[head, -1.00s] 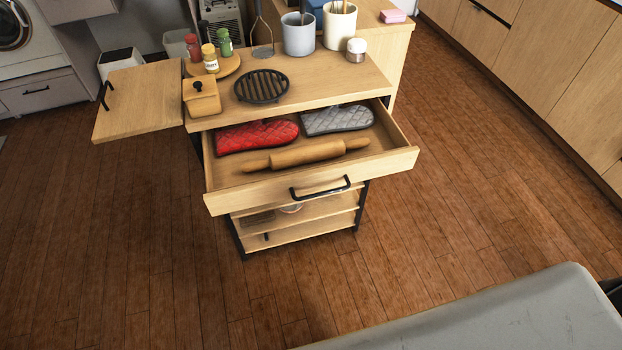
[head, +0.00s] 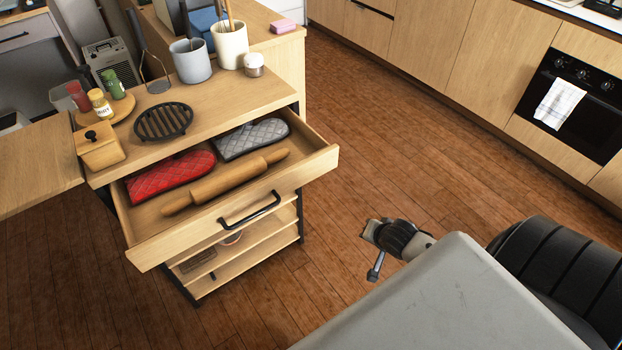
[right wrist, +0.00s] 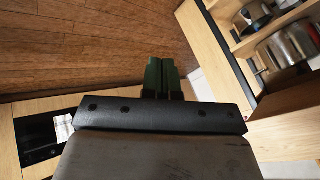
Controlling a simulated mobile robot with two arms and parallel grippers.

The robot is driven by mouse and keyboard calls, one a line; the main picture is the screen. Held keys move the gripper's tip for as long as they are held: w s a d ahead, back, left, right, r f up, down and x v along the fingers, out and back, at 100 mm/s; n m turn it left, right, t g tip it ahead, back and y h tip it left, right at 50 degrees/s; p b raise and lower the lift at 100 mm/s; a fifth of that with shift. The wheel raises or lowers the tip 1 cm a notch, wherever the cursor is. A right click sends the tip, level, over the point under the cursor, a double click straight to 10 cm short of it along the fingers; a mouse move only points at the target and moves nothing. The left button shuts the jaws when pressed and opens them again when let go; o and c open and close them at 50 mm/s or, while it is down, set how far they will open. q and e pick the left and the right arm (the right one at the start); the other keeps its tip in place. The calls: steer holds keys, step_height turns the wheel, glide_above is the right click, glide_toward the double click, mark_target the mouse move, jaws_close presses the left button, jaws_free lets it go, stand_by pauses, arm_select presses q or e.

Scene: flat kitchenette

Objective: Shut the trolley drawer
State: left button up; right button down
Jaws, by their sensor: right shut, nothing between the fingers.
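The trolley (head: 228,101) stands at the left of the head view. Its top drawer (head: 237,228) is pulled well out toward me, with a black bar handle (head: 250,208) on its front. Inside lie a red oven mitt (head: 170,176), a grey oven mitt (head: 252,138) and a wooden rolling pin (head: 227,182). My right gripper shows in the right wrist view (right wrist: 160,78), its dark fingers together and empty, above the floor. Part of my right arm shows in the head view, right of the trolley and apart from the drawer. My left gripper is not in view.
A wooden side leaf (head: 35,168) extends left from the trolley. Its top holds a round black trivet (head: 163,121), a lidded box (head: 100,147) and pots. Open floor (head: 400,150) lies between the trolley and the cabinets. An oven (head: 575,105) with a towel is at right.

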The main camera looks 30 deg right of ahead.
steer(key=w+a+r+m+t+y+b, duration=0.1)
steer(key=w+a+r+m, duration=0.2)
steer(key=r, duration=0.8)
steer(key=w+a+r+m+t+y+b, duration=0.1)
steer(key=a+r+m+t, duration=0.3)
steer(key=r, duration=0.7)
steer(key=n+g, duration=0.1)
steer(key=g, duration=0.1)
glide_toward(308, 176)
steer(key=x, duration=0.5)
steer(key=shift+s+f, duration=0.2)
steer(key=shift+f, duration=0.25)
steer(key=shift+w+f, duration=0.1)
steer(key=shift+w, duration=0.75)
